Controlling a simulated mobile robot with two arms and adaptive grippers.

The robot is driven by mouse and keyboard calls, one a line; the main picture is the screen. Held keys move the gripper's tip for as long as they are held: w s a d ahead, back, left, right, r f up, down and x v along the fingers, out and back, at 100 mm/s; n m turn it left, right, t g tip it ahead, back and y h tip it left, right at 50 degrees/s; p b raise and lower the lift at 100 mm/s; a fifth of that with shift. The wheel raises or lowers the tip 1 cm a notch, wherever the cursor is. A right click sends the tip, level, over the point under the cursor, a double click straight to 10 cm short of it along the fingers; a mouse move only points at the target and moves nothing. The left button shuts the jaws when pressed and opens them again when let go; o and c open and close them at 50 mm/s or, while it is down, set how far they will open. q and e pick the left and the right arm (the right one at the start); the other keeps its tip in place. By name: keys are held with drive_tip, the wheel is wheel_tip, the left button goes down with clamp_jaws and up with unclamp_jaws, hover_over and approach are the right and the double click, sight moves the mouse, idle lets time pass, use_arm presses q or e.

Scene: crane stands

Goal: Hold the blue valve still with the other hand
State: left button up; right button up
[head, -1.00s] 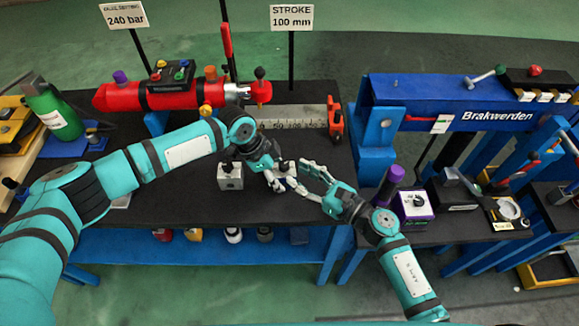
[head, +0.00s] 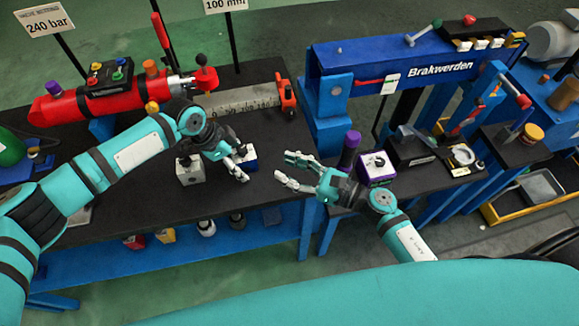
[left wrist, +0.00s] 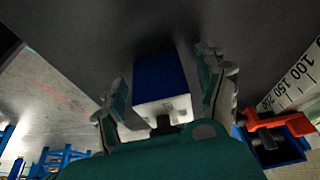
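The blue valve (left wrist: 161,75) is a small block with a blue face and a whitish face. In the left wrist view it stands between the two spread fingers of my left gripper (left wrist: 162,78), with a gap visible on each side. In the head view the blue valve (head: 249,158) is on the dark bench top, partly hidden by my left gripper (head: 241,164). My right gripper (head: 286,168) is open and empty, to the right of the valve, its fingers pointing left toward it.
A grey valve block (head: 190,171) stands just left of the blue valve. Behind are a red cylinder (head: 110,97), a scale plate (head: 237,101) and an orange-red clamp (head: 285,96). A purple box (head: 377,169) and purple bottle (head: 349,151) stand on the right bench.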

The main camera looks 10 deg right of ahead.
use_arm(q)
drive_tip(key=shift+r, duration=0.1)
drive_tip(key=v, duration=1.1)
drive_tip(key=shift+a+r, duration=0.25)
drive_tip(key=shift+r, duration=0.1)
drive_tip(key=shift+d, duration=0.1)
